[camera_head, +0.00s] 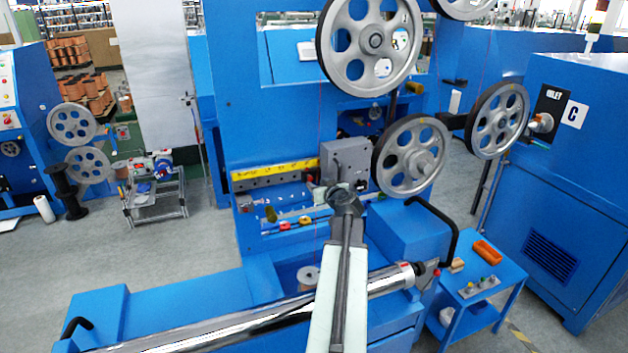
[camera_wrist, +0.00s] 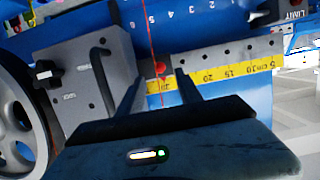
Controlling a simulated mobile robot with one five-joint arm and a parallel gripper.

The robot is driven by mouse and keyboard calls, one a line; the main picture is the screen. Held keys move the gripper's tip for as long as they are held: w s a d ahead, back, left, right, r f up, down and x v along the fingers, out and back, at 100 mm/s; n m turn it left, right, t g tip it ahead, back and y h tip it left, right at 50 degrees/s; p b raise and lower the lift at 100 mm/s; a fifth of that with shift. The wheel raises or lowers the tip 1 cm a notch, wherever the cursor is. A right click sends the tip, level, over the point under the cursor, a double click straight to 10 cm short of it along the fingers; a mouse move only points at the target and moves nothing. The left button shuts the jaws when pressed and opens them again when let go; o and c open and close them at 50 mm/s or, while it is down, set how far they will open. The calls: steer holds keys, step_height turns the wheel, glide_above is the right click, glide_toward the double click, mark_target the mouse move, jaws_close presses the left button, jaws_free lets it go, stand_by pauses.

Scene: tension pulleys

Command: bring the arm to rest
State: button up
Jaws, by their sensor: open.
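My arm (camera_head: 343,285) reaches forward from the bottom of the head view toward the blue machine (camera_head: 270,130). My gripper (camera_head: 342,188) is at its far end, in front of the machine's grey block (camera_head: 346,160) and a little left of a large spoked pulley (camera_head: 411,155). In the wrist view, the two dark fingers of my gripper (camera_wrist: 159,84) are apart, with nothing held between them. A thin red line and a small red knob (camera_wrist: 160,69) show beyond the gap, by a yellow scale (camera_wrist: 222,77). I cannot tell how far away they are.
A long shiny roller (camera_head: 230,325) crosses below my arm. In the wrist view, the grey block (camera_wrist: 85,75) and a pulley (camera_wrist: 20,125) are close on the left.

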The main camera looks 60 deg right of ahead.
steer(key=shift+v, duration=0.8)
steer(key=shift+w, duration=0.1)
